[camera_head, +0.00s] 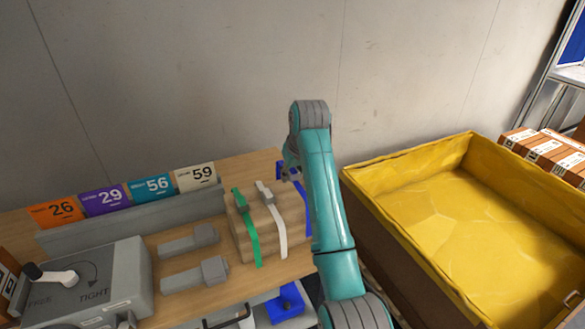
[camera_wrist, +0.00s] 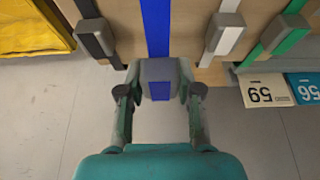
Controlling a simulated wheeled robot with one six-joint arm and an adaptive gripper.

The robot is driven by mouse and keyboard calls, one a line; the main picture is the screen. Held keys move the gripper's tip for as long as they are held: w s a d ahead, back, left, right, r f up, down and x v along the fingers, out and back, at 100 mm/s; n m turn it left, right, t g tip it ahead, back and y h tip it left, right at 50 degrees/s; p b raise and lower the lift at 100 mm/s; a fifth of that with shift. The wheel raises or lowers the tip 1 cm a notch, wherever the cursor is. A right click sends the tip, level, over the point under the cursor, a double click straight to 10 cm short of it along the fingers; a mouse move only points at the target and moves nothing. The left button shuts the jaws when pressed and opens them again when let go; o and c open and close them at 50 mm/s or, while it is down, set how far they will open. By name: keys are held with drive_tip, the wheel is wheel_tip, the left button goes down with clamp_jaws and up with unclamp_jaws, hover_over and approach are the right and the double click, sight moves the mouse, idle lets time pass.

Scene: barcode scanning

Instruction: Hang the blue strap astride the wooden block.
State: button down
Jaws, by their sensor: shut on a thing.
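The wooden block (camera_head: 268,222) stands on the wooden bench, with a green strap (camera_head: 246,226) and a white strap (camera_head: 270,217) over it. The blue strap (camera_head: 307,208) shows at the block's right end, partly hidden by my arm. In the wrist view the blue strap (camera_wrist: 157,28) runs straight away from my gripper (camera_wrist: 158,90) over a wooden surface. My gripper is shut on the strap's grey buckle (camera_wrist: 157,70). I cannot tell whether the strap touches the block.
Number cards (camera_head: 150,187) stand along the bench's back. A grey box with a lever (camera_head: 100,285) and two grey pieces (camera_head: 195,275) are left of the block. A large yellow-lined crate (camera_head: 400,225) stands to the right. The wall is behind.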

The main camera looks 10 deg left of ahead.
sight(291, 192)
drive_tip(key=shift+f, duration=2.8)
drive_tip(key=shift+s+f, duration=0.1)
drive_tip(key=shift+f, duration=0.05)
drive_tip(key=c, duration=0.7)
unclamp_jaws()
drive_tip(key=shift+f, duration=0.2)
drive_tip(key=shift+r, duration=0.2)
drive_tip(key=shift+d+r, duration=0.1)
drive_tip(key=shift+r, duration=0.2)
drive_tip(key=v, duration=1.1)
drive_tip(key=shift+r, duration=0.2)
